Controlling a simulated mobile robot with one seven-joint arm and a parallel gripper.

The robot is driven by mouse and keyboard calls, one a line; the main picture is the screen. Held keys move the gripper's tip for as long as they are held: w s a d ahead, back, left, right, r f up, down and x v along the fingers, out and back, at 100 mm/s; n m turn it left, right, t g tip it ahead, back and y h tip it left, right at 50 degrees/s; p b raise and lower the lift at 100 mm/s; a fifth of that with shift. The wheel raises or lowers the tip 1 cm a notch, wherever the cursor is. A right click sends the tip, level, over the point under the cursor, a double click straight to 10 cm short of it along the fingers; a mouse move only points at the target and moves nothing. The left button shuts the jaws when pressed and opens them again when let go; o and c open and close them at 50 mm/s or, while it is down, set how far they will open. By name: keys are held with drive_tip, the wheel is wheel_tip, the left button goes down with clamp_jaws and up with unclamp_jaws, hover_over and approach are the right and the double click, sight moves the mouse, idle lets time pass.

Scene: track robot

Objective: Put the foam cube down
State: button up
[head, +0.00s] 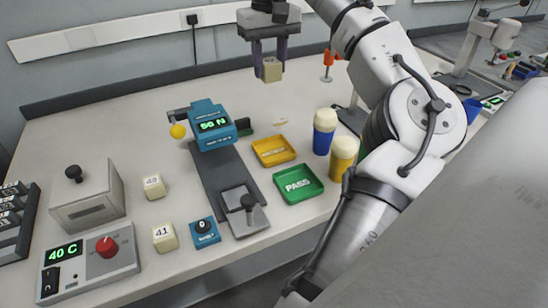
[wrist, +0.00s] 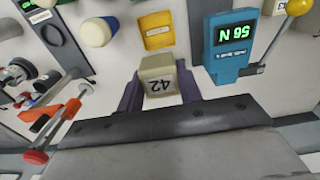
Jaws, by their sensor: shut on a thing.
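A beige foam cube (head: 272,71) is held between the fingers of my gripper (head: 270,66) in the head view, above the back part of the bench. In the wrist view the cube (wrist: 158,78) shows the number 42 on one face, with the purple fingers of my gripper (wrist: 160,92) on either side of it. Two more beige cubes stand on the bench at the left: one marked 43 (head: 154,187) and one marked 41 (head: 165,237).
A blue cup (head: 324,140) and a yellow cup (head: 343,158), both with pale tops, stand right of the trays. A 40 C control box (head: 125,262) and a grey block with a knob (head: 88,207) are at the left. Bench space behind the gauge looks clear.

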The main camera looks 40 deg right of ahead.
sight(274, 152)
drive_tip(key=shift+s+d+f, duration=0.15)
drive_tip(key=shift+s+d, duration=0.05)
drive_tip(key=shift+d, duration=0.05)
wheel_tip(274, 152, down, 20)
drive_tip(key=shift+d+b, duration=0.1)
drive_tip(key=shift+b, duration=0.85)
drive_tip(key=o, duration=0.7)
drive_tip(key=shift+f, duration=0.1)
drive_tip(key=shift+c, duration=0.2)
wheel_tip(274, 152, up, 12)
